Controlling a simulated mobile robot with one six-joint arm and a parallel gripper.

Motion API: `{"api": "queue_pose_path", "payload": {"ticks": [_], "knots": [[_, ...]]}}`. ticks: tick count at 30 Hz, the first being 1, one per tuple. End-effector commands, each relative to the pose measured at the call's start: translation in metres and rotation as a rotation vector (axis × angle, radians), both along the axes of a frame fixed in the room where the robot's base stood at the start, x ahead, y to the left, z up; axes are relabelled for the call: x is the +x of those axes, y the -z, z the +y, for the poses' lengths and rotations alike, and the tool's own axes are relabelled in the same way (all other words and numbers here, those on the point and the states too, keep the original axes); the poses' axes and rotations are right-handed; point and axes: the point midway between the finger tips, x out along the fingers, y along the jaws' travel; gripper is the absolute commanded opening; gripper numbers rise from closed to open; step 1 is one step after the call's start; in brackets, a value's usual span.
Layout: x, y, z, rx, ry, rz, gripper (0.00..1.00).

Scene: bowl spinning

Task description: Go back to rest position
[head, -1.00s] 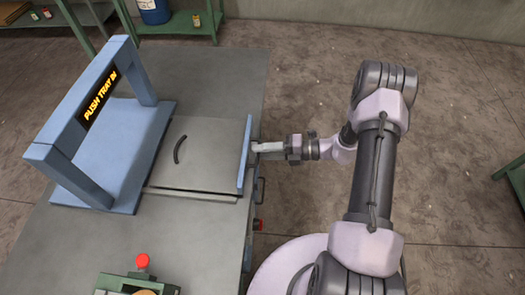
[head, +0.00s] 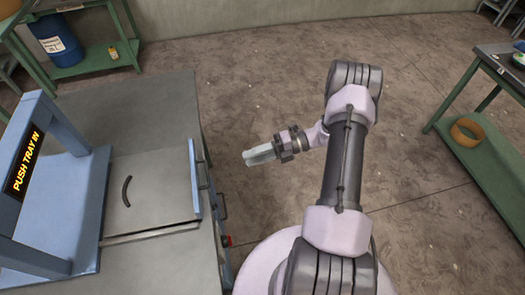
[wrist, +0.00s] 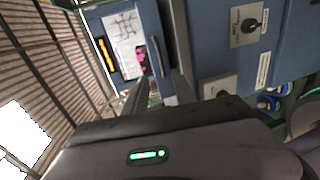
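My gripper (head: 258,155) is in the head view, over the floor to the right of the grey machine table. It points left toward the table, with a clear gap between its tips and the blue front plate (head: 196,180) of the tray. In the wrist view my gripper's two fingers (wrist: 158,88) stand apart with nothing held between them. My arm is bent at the elbow above my base. The tray (head: 150,185) has a dark curved mark or slot on its flat grey top, and it lies beside the blue frame (head: 78,160) lettered "PUSH TRAY IN".
A green bench (head: 500,90) stands at the right with a tan ring (head: 466,132) on its lower shelf. A blue barrel (head: 58,42) stands on a green rack at the back left. The floor (head: 270,80) between table and bench is open.

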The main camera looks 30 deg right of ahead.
Motion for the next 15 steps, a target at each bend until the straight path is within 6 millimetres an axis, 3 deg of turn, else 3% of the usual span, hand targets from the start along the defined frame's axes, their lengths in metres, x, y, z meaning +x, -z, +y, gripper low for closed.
{"api": "queue_pose_path", "payload": {"ticks": [3, 6, 15], "knots": [[-0.007, -0.005, -0.020, -0.001, 0.002, -0.001, 0.32], [-0.010, -0.006, -0.028, 0.000, 0.000, 0.000, 0.32], [-0.011, -0.006, -0.030, 0.000, 0.000, 0.000, 0.32]]}}
